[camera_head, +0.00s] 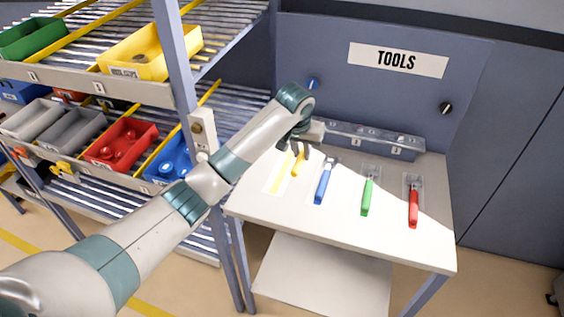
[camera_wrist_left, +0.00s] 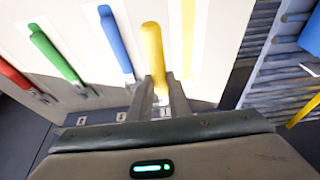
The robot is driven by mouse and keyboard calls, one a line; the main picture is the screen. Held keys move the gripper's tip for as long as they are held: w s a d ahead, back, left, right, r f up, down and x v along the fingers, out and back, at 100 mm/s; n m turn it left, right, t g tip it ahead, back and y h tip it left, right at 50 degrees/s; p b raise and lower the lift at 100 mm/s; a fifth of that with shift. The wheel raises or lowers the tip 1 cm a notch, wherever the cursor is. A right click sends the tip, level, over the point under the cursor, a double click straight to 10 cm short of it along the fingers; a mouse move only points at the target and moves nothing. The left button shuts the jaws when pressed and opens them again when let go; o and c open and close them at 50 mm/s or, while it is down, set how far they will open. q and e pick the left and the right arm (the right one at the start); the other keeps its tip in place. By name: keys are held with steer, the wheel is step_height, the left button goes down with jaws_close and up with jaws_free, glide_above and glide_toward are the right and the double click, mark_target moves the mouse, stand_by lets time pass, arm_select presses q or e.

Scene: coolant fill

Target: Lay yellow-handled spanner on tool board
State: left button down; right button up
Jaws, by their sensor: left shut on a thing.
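The yellow-handled spanner (camera_head: 298,166) is in my left gripper (camera_head: 303,150), over the left part of the tool board (camera_head: 338,220). In the left wrist view the yellow handle (camera_wrist_left: 153,55) stands out between the two fingers of my left gripper (camera_wrist_left: 160,92), which is shut on it. Its metal end is mostly hidden by the gripper. A yellow outline strip (camera_head: 279,172) lies on the board just left of the spanner. I cannot tell whether the spanner touches the board. My right gripper is not in view.
Blue (camera_head: 324,182), green (camera_head: 367,193) and red (camera_head: 413,205) handled tools lie in a row on the board to the right. A clear rail (camera_head: 375,139) runs along the back. A shelf rack with coloured bins and an upright post (camera_head: 181,80) stands left.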

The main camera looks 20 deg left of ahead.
arm_select(q)
steer(key=p, duration=0.2)
glide_above(283, 171)
steer(key=s, duration=0.1)
step_height(283, 171, down, 4)
steer(key=shift+s+r, duration=0.1)
steer(key=shift+r, duration=0.05)
step_height(283, 171, down, 4)
steer(key=shift+r+p, duration=0.25)
steer(key=shift+p, duration=0.7)
steer(key=shift+f, duration=0.3)
steer(key=shift+s+f, duration=0.15)
steer(key=shift+f, duration=0.2)
